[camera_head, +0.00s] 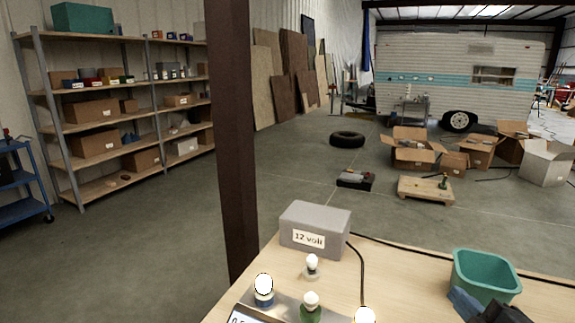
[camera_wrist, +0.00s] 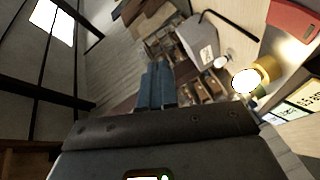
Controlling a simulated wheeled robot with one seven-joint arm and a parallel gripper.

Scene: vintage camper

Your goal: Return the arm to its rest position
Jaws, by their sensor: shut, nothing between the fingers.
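My gripper shows in the wrist view (camera_wrist: 156,86) as two blue fingers side by side, shut with nothing between them. In the head view, the blue and dark part at the lower right edge looks like my gripper (camera_head: 462,298). It overlaps the front of a teal bin (camera_head: 485,270) there; whether it touches the bin cannot be told. The rest of my arm is out of the head view.
The wooden bench (camera_head: 400,275) carries a grey "12 volt" box (camera_head: 315,228), a black cable and several bulbs, one on a blue base (camera_head: 264,290). A brown post (camera_head: 236,140) stands left of the bench.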

